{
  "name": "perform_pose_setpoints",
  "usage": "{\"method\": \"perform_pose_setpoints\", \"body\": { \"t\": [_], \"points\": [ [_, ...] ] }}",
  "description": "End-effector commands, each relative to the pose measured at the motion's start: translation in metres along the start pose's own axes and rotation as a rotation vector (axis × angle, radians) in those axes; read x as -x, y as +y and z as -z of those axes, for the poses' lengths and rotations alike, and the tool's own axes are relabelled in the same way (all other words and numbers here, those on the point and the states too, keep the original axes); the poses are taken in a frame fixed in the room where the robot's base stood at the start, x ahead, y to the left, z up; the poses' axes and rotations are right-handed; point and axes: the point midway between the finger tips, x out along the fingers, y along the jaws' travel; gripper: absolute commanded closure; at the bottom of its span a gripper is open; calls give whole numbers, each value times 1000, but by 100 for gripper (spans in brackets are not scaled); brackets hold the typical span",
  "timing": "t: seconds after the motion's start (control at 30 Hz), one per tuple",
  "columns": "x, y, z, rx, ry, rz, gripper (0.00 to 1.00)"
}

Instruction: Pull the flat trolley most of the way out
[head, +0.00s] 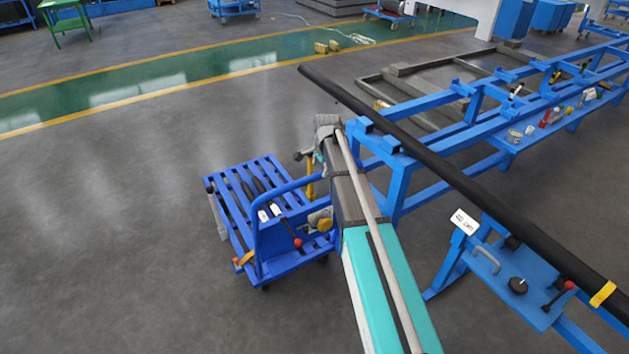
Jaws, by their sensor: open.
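The flat trolley (236,217) is low and blue, with a slatted deck and small castors. It stands left of the blue rack. Its tubular push handle (254,232) rises at its near right side. Dark bars (247,190) and white-tagged tools lie on the deck. My turquoise and grey arm reaches up from the bottom, and its far end shows just right of the trolley. I see no contact with the trolley.
The blue rack (398,190) carries a long black pipe (437,165) close to the right of my arm. A tool shelf (517,284) with a "40 cm" sign is at lower right. The grey floor left and in front of the trolley is clear.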

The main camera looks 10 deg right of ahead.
Motion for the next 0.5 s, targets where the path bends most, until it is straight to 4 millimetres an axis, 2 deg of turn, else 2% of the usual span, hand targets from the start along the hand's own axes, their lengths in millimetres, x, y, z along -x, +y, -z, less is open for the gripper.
{"method": "perform_pose_setpoints", "body": {
  "t": [0.03,0.2,0.5],
  "points": [
    [-8,0,0,0,0,0,27],
    [-21,0,0,0,0,0,27],
    [-38,0,0,1,0,0,27]
  ]
}}
